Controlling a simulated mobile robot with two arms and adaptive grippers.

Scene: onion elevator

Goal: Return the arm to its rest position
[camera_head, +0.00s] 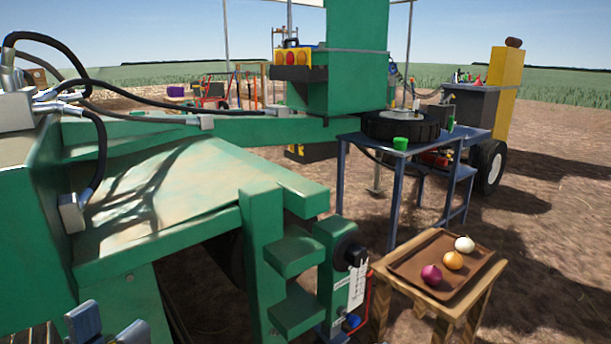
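My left gripper (109,328) shows at the bottom left edge of the head view. Its two blue-grey fingertips stand apart, with nothing visible between them. They are in front of the green machine (160,195); the rest of this gripper and its arm are cut off by the frame edge. My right gripper is not in view.
A wooden stool (387,282) bears a brown tray (411,262) with a purple onion (431,274), an orange-yellow onion (453,260) and a white onion (464,244). A blue table (357,139) bears a tire (400,127). Bare soil lies at right.

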